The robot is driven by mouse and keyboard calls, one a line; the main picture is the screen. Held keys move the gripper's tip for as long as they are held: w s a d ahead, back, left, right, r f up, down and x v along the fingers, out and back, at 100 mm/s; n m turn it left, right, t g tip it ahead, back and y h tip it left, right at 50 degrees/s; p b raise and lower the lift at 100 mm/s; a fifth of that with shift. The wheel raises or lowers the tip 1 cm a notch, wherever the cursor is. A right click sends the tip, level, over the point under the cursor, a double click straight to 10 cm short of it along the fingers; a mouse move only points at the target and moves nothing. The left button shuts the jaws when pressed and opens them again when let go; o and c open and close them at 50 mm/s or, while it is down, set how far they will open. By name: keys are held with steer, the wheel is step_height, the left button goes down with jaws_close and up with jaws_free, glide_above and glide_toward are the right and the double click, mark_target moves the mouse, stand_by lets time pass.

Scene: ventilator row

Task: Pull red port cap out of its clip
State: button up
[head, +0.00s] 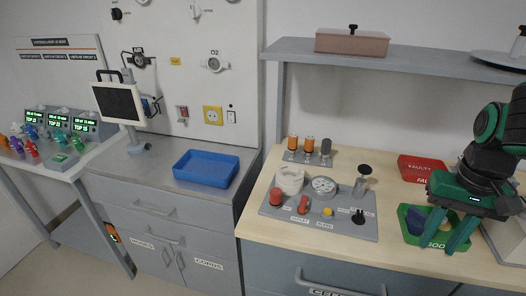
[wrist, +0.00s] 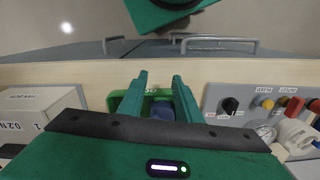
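The grey test panel (head: 290,217) on the wooden bench carries two red parts, a red cylinder (head: 275,197) at its left front and a smaller tilted red piece (head: 303,204) beside it. I cannot tell for sure which is the port cap, and no clip is clear. In the wrist view a red part (wrist: 292,106) shows at the right, beside a yellow knob (wrist: 266,104). My gripper (head: 448,236) is over the green tray (head: 410,236), well to the right of the panel. Its fingers (wrist: 158,92) are apart, with nothing gripped.
A blue object (wrist: 161,112) lies in the green tray, below my fingers. A red tray (head: 420,166) stands behind it and a white box (wrist: 37,108) beside it. A shelf (head: 400,53) overhangs the bench back. A blue tray (head: 206,168) sits on the left cabinet.

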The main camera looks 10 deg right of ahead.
steer(key=shift+s+d, duration=0.1)
steer(key=shift+d, duration=0.1)
steer(key=o, duration=0.4)
steer(key=shift+s+r, duration=0.1)
steer(key=w+a+r+n, duration=0.1)
steer(key=r+n, duration=0.1)
step_height(320, 180, up, 6)
steer(key=r+n, duration=0.1)
steer(key=n, duration=2.5)
glide_above(275, 192)
step_height(275, 192, down, 11)
steer(key=shift+r, duration=0.1)
